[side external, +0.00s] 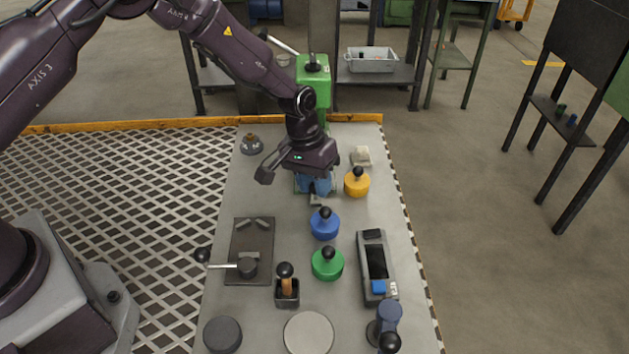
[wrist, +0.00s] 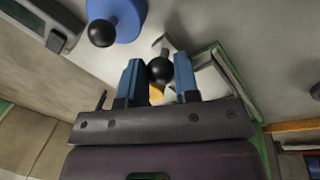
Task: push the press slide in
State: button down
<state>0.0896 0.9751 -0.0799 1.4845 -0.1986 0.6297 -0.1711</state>
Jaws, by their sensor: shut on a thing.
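The press is a green upright machine (side external: 313,75) at the back of the bench, with its lower part behind my gripper. My gripper (side external: 316,188) is at the front of the press, low over the bench, blue fingers pointing down. In the wrist view my gripper (wrist: 159,64) is shut on a round black knob (wrist: 161,72), one finger on each side. The knob appears to belong to the press slide, whose pale grey metal (wrist: 206,88) shows beside the right finger within a green frame. How far the slide is in is mostly hidden.
A blue knobbed disc (side external: 324,225), a yellow one (side external: 357,184) and a green one (side external: 328,264) stand in front and to the right. A dark plate with a lever (side external: 250,245) lies to the left. A grey device (side external: 376,262) lies at right.

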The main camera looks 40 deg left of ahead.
jog(key=w+a, duration=0.5)
jog(key=shift+w+a, duration=0.2)
jog(key=c, duration=0.9)
grip_release()
jog(key=shift+o, duration=0.2)
jog(key=shift+r, duration=0.1)
notch_tip(320, 180, up, 13)
jog(key=a, duration=0.2)
jog(key=shift+s+a+f, duration=0.2)
jog(key=shift+s+a, duration=0.05)
